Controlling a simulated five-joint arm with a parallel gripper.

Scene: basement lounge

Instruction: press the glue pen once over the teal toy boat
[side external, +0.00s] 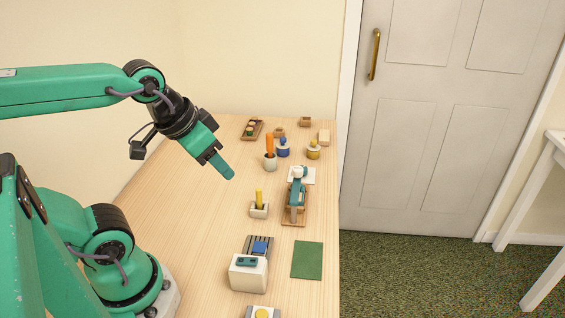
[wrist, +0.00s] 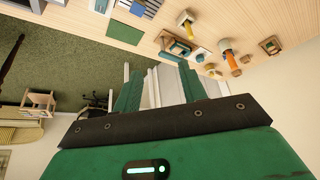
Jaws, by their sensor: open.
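A long teal shape (side external: 296,196) with a pale part on top stands on a wooden board on the right of the table; it looks like the teal toy boat, but detail is too small to be sure. It also shows, small, in the wrist view (wrist: 178,48). A yellow upright stick (side external: 259,196) stands in a small pale holder and may be the glue pen; an orange stick (side external: 269,145) stands in a white cup behind it. My gripper (side external: 228,174) is open and empty, above the table to the left of these things and apart from them.
A white boxy device (side external: 248,274) and a green mat (side external: 307,260) are at the front. Blue (side external: 283,149) and yellow (side external: 313,150) topped pots and a wooden tray (side external: 251,130) stand towards the back. The table's left middle is clear.

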